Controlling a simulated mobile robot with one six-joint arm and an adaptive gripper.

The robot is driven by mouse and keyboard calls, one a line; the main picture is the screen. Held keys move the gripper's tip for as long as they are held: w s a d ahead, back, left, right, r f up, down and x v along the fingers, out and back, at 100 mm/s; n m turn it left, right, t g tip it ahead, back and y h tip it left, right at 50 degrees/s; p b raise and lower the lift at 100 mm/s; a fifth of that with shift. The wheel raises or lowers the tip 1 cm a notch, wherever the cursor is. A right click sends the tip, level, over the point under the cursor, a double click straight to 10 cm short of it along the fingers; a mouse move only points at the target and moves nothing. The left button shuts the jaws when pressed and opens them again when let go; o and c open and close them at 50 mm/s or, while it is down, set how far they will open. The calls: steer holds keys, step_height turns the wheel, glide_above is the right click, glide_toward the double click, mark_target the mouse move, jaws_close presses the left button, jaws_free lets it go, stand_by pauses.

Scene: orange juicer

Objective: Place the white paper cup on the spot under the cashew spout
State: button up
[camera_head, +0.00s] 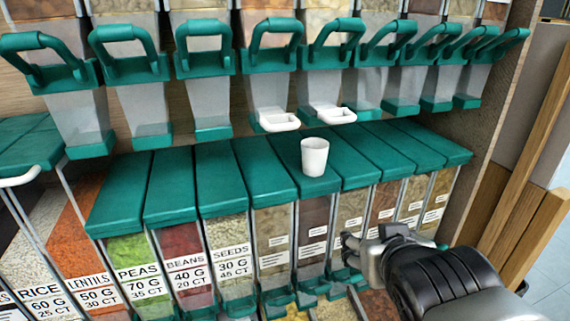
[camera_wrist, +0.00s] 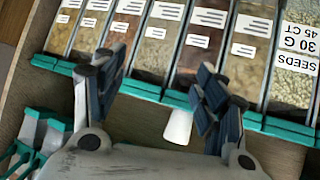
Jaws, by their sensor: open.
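The white paper cup (camera_head: 314,157) stands upright on a green bin lid (camera_head: 340,187) in the middle of the lower row. In the wrist view the white cup (camera_wrist: 178,127) shows near the lower middle, between my two fingers and closer to the right one. My gripper (camera_head: 362,250) is open and empty in front of the lower bins, below and to the right of the cup, apart from it; its fingers also show in the wrist view (camera_wrist: 160,95). Upper dispensers have green-handled spouts (camera_head: 270,50). I cannot read which one is cashew.
Two white trays (camera_head: 279,122) (camera_head: 333,115) jut out under middle spouts, just behind the cup. Lower bins hold labelled peas, beans (camera_head: 185,265) and seeds. A wooden side panel (camera_head: 520,225) stands at the right. Bare lids lie on both sides of the cup.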

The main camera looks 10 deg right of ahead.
steer(key=s+a+f+g+y, duration=0.1)
steer(key=s+a+f+g, duration=0.2)
steer(key=s, duration=0.4)
steer(key=s+a+f+n+g+y, duration=0.1)
steer(key=s+a+f+g, duration=0.2)
steer(key=s, duration=0.4)
steer(key=shift+a, duration=0.25)
step_height(320, 180, down, 16)
steer(key=b, duration=1.5)
steer(key=shift+r+b, duration=0.25)
steer(key=shift+b, duration=0.05)
